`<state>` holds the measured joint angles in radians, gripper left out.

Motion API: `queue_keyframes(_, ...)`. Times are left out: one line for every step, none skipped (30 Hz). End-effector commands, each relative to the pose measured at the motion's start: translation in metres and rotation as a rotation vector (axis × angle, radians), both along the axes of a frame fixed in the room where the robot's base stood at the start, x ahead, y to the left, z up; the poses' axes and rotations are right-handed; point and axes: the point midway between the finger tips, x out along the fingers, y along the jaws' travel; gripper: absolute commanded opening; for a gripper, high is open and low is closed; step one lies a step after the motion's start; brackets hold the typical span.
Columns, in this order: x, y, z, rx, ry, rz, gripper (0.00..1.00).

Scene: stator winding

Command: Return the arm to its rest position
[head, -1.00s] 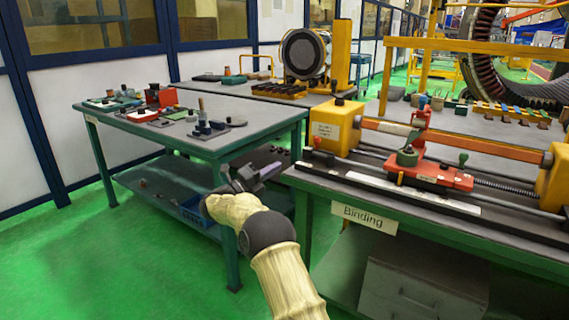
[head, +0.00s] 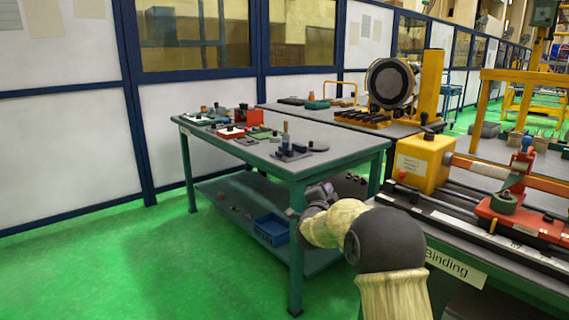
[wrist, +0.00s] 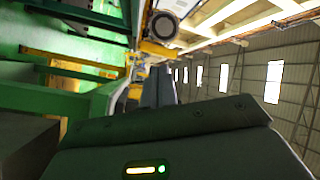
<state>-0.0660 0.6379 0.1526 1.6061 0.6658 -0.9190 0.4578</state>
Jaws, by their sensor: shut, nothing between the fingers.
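My gripper (head: 318,193) is at the end of my cream-coloured arm, in front of the right end of the green-legged work table (head: 300,160) in the head view. It holds nothing. The wrist view is turned on its side; my gripper's dark body (wrist: 165,125) fills its lower part, with the fingers together above it. The fingertips are hard to make out in the head view. My arm's dark elbow joint stands in front of the binding bench's left corner.
The binding bench (head: 458,266) stands close on the right, with a yellow-ended machine (head: 425,160) on top. A blue bin (head: 271,229) is on the table's lower shelf. Small tools lie on the table top. Green floor (head: 130,270) is clear at left.

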Motion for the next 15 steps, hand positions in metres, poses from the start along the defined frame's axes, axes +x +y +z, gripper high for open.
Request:
queue_keyframes(-0.013, 0.005, -0.006, -0.055, 0.083, 0.06, 0.0)
queue_keyframes(-0.02, 0.008, -0.012, -0.09, 0.136, 0.096, 0.0)
queue_keyframes(-0.032, 0.011, -0.021, -0.136, 0.207, 0.145, 0.0)
queue_keyframes(-0.041, 0.014, -0.028, -0.169, 0.261, 0.18, 0.0)
queue_keyframes(-0.052, 0.016, -0.036, -0.203, 0.316, 0.217, 0.0)
queue_keyframes(-0.068, 0.018, -0.047, -0.248, 0.389, 0.264, 0.0)
queue_keyframes(-0.081, 0.019, -0.055, -0.281, 0.443, 0.298, 0.0)
queue_keyframes(-0.095, 0.02, -0.064, -0.314, 0.5, 0.335, 0.0)
queue_keyframes(-0.114, 0.02, -0.076, -0.355, 0.574, 0.382, 0.0)
queue_keyframes(-0.131, 0.019, -0.085, -0.385, 0.631, 0.416, 0.0)
queue_keyframes(-0.147, 0.018, -0.094, -0.415, 0.687, 0.45, 0.0)
queue_keyframes(-0.169, 0.016, -0.106, -0.45, 0.757, 0.493, 0.0)
queue_keyframes(-0.186, 0.015, -0.114, -0.474, 0.81, 0.525, 0.0)
queue_keyframes(-0.202, 0.013, -0.122, -0.498, 0.859, 0.555, 0.0)
queue_keyframes(-0.225, 0.011, -0.131, -0.527, 0.924, 0.596, 0.0)
